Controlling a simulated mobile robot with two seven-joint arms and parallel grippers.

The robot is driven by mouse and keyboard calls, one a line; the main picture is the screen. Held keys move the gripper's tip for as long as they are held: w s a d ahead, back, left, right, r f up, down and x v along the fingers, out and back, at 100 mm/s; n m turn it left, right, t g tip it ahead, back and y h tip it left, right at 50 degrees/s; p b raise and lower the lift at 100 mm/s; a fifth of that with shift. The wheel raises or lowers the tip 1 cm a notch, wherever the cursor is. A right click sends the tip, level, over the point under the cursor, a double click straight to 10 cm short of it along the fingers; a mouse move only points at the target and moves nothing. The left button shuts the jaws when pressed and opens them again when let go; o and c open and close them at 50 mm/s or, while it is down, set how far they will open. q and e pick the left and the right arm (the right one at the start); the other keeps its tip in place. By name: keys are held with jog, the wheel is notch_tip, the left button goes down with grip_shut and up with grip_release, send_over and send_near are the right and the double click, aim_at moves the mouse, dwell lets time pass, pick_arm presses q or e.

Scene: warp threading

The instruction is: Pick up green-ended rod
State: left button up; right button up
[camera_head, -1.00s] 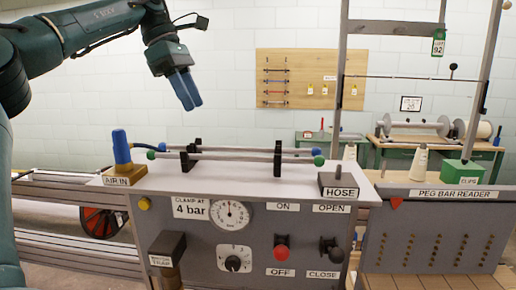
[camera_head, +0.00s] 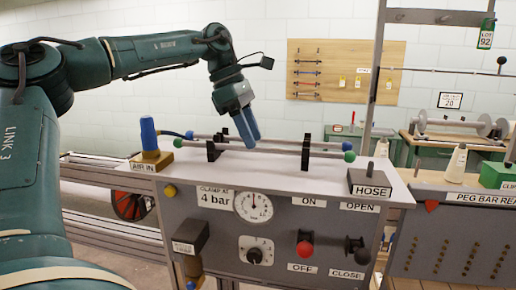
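The green-ended rod (camera_head: 275,151) lies across two black holders (camera_head: 306,152) on top of the grey console. A green knob shows at its left end and another at its right end. My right gripper is not in view.
The console top (camera_head: 280,179) carries a blue-handled AIR IN valve (camera_head: 149,136) at left and a HOSE block (camera_head: 369,178) at right. A tall metal frame stands right of it. A pegboard (camera_head: 338,72) with coloured rods hangs behind.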

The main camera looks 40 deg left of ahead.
pick_arm(q)
jog(key=shift+x, duration=1)
grip_shut()
